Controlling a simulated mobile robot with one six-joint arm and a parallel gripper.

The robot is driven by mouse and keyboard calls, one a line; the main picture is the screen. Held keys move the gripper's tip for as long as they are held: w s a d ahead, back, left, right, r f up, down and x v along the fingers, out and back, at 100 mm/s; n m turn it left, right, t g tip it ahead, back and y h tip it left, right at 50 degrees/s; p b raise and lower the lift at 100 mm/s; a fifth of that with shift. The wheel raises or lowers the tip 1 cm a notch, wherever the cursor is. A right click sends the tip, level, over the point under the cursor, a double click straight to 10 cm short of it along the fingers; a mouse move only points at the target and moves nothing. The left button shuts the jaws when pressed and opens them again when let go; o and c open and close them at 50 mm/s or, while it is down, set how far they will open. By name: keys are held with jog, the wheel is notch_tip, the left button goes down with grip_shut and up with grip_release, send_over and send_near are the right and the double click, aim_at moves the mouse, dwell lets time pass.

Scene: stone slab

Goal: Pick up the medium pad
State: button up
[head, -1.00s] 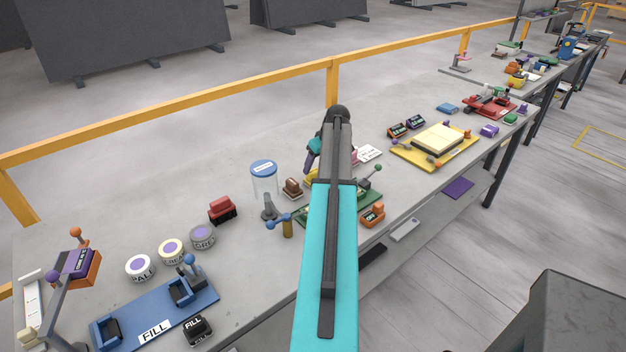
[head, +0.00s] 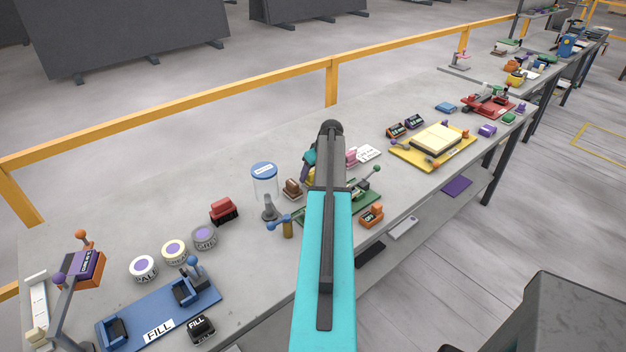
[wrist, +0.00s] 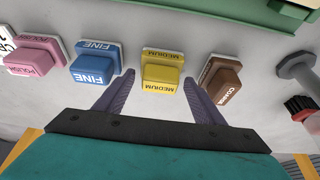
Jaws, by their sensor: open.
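The medium pad (wrist: 162,70) is a yellow block with a label reading MEDIUM, lying on the grey slab in the wrist view. My gripper (wrist: 165,82) is open, with its two purple-grey fingers apart on either side of the pad's near end. I cannot tell whether the fingers touch it. In the head view only a bit of yellow (head: 311,176) shows beside my arm, which hides most of that area.
A blue fine pad (wrist: 94,65) lies left of the medium pad and a brown coarse pad (wrist: 222,80) right of it, both close to the fingers. A pink polish pad (wrist: 35,56) is further left. A blue-lidded jar (head: 264,182) stands nearby.

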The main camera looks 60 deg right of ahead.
aim_at(313, 172)
dwell(0.3)
jog(key=c, duration=0.9)
jog(key=shift+r, duration=0.1)
jog(key=shift+c, duration=0.3)
jog(key=shift+r+b, duration=1.85)
jog(key=shift+r, duration=3.1)
